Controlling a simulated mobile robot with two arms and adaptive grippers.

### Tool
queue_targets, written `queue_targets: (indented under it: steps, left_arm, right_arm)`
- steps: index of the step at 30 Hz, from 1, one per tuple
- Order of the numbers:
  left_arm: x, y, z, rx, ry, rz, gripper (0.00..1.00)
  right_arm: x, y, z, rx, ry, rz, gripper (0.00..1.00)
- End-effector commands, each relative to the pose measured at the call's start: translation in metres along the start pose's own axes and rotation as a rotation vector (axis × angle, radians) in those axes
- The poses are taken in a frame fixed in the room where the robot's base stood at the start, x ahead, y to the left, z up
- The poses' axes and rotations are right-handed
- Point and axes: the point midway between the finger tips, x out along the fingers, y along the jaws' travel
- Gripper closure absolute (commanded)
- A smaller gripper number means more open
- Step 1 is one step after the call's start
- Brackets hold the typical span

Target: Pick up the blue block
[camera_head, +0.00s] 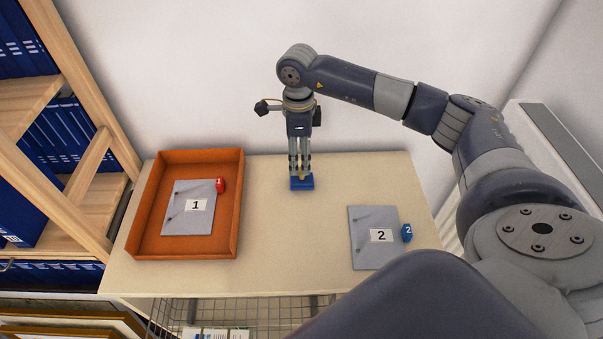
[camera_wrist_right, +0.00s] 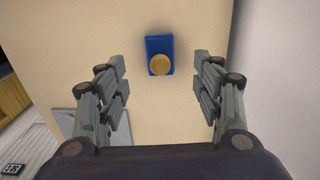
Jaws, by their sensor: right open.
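The blue block (camera_head: 302,184) is on the beige tabletop, near the middle of its back half. In the right wrist view the blue block (camera_wrist_right: 153,44) has a round tan knob (camera_wrist_right: 160,65) on top. My right gripper (camera_head: 300,172) points down, directly over the block in the head view. In the wrist view its two fingers are spread apart, one on each side of the knob, with clear space between them and the block. The fingers hold nothing. The exact height of the fingertips above the block is hard to tell. My left gripper is not in view.
A wooden shelf (camera_head: 75,200) of blue binders stands left.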

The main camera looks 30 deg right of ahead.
Motion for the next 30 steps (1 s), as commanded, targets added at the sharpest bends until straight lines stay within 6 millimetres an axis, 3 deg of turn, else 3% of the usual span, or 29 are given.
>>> queue_targets:
  steps: [3, 11, 18, 28, 30]
  left_arm:
    - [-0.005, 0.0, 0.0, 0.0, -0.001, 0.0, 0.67]
    - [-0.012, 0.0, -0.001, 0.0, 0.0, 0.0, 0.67]
    - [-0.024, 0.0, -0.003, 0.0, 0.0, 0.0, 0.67]
    - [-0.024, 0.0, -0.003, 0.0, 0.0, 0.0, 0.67]
    - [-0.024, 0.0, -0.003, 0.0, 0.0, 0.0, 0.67]
  right_arm:
    - [0.018, 0.001, 0.0, 0.0, 0.002, 0.003, 0.39]
    - [0.038, -0.001, -0.001, 0.0, 0.002, 0.002, 0.39]
    - [0.073, -0.002, -0.001, 0.0, 0.001, 0.002, 0.39]
    - [0.082, -0.003, -0.001, -0.001, 0.0, -0.001, 0.39]
    - [0.082, -0.003, -0.001, -0.001, 0.0, -0.001, 0.55]
